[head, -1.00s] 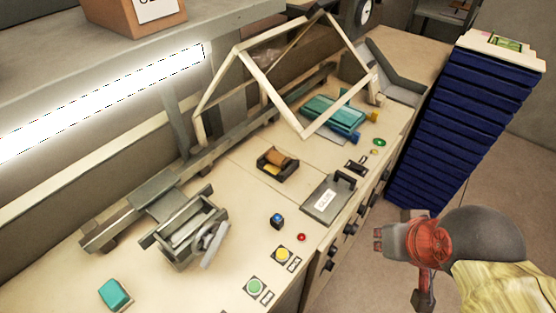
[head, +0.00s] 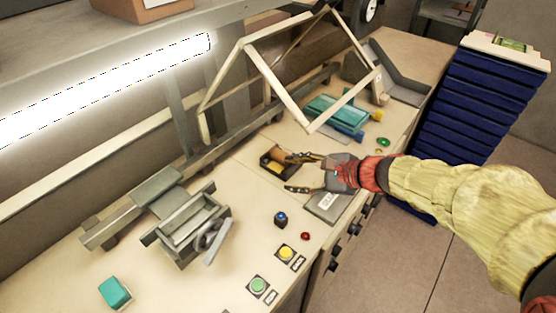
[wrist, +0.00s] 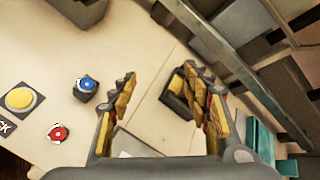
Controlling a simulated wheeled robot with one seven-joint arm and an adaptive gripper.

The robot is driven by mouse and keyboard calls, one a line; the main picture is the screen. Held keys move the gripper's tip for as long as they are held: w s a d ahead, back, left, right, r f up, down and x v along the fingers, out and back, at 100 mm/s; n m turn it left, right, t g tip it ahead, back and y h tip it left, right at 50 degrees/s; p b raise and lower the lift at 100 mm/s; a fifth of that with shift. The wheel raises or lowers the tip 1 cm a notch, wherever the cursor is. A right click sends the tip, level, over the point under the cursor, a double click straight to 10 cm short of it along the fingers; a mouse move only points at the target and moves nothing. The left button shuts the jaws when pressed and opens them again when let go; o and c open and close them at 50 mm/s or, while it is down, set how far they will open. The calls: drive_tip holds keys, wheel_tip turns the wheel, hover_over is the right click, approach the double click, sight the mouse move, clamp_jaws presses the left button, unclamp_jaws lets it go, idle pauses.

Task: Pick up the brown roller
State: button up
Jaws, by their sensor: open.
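The brown roller (head: 279,157) sits in a small dark holder (head: 265,161) on the bench in the head view, with a yellow piece (head: 274,168) beside it. My gripper (head: 291,172) is open and empty, just to the right of the holder and above the bench. Its upper finger comes close to the roller and covers part of it. In the wrist view the holder (wrist: 171,100) shows between the spread fingers of my gripper (wrist: 168,84). The right finger hides much of the holder there, and I cannot make out the roller clearly.
A blue button (head: 281,218), a red button (head: 305,236) and a grey vise-like device (head: 190,228) are nearer. Blue stacked trays (head: 480,110) stand at right.

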sight(285, 155)
drive_tip(key=shift+o, duration=0.6)
drive_tip(key=w+f+m+t, duration=0.1)
drive_tip(key=w+f+m, duration=0.1)
drive_tip(key=w, duration=0.1)
drive_tip(key=w+d+f+m+t, duration=0.1)
drive_tip(key=w+f+m, duration=0.1)
drive_tip(key=w+m, duration=0.1)
drive_tip(key=w+d+f+m+t, duration=0.1)
drive_tip(key=w+m, duration=0.1)
drive_tip(key=w, duration=0.1)
drive_tip(key=shift+f, duration=0.4)
drive_tip(key=b+x, duration=0.2)
drive_tip(key=x, duration=0.5)
drive_tip(key=shift+w+a+f, duration=0.1)
drive_tip(key=shift+w, duration=0.3)
drive_tip(key=shift+c, duration=0.6)
drive_tip(key=c, duration=1.3)
